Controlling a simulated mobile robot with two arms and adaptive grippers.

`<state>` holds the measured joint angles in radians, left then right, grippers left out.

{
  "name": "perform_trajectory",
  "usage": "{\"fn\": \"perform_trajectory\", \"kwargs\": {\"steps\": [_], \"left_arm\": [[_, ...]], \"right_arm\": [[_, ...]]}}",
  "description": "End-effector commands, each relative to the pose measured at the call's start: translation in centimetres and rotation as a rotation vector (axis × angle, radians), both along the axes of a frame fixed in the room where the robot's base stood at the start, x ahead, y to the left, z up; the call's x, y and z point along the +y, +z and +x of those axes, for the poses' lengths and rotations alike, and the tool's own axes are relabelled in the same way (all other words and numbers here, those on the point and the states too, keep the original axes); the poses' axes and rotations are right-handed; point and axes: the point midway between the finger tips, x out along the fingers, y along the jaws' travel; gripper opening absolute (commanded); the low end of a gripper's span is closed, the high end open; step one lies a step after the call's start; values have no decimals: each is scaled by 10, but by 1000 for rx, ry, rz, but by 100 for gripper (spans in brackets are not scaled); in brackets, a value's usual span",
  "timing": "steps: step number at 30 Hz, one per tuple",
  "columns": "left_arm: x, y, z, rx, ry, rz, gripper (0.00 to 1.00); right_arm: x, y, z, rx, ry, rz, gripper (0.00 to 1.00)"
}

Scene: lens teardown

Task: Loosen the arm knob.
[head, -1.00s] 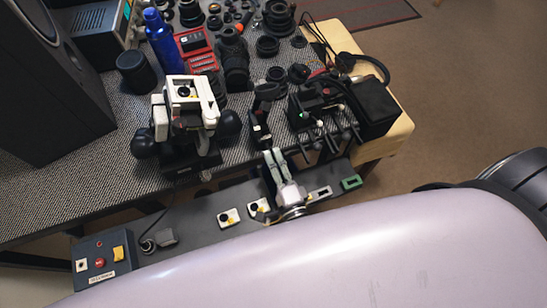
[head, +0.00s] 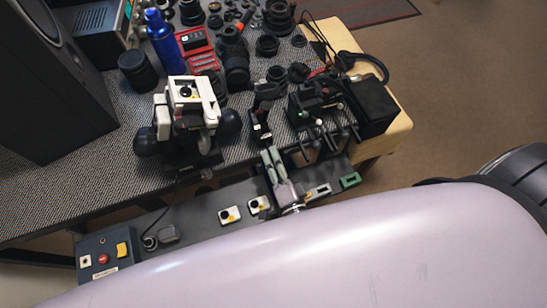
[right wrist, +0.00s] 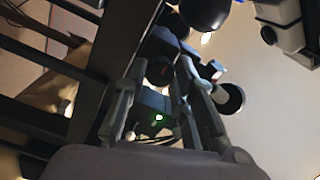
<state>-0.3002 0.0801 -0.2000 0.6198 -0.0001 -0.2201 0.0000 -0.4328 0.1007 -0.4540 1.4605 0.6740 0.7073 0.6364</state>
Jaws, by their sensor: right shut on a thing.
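My right gripper (head: 269,150) is at the table's front edge, just in front of a small black upright stand (head: 261,118). Its two pale fingers show close together in the head view. In the right wrist view the fingers (right wrist: 155,75) rise on both sides of dark parts, and the gripper is shut on what seems to be the arm knob; the contact itself is hard to make out. A black device with a green light (head: 303,114) stands to the right; its light also shows in the right wrist view (right wrist: 158,117). My left gripper is not in view.
A white-and-black device (head: 186,92) with round black side parts stands left of the gripper. A black box (head: 372,106) is at the right. Lens parts and a blue bottle (head: 162,38) crowd the back. A dark shelf (head: 190,222) with small white blocks lies below the front edge.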

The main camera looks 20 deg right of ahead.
Motion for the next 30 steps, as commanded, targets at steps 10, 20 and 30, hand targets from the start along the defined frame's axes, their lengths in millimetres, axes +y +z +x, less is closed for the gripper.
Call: {"fn": "perform_trajectory", "kwargs": {"steps": [10, 20, 30], "left_arm": [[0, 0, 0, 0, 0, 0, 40], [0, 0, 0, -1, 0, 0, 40], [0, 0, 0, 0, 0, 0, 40]], "right_arm": [[0, -1, -1, 2, 1, 0, 37], [0, 0, 0, 1, 1, 0, 44], [-1, -2, -35, 6, 2, -1, 44]]}}
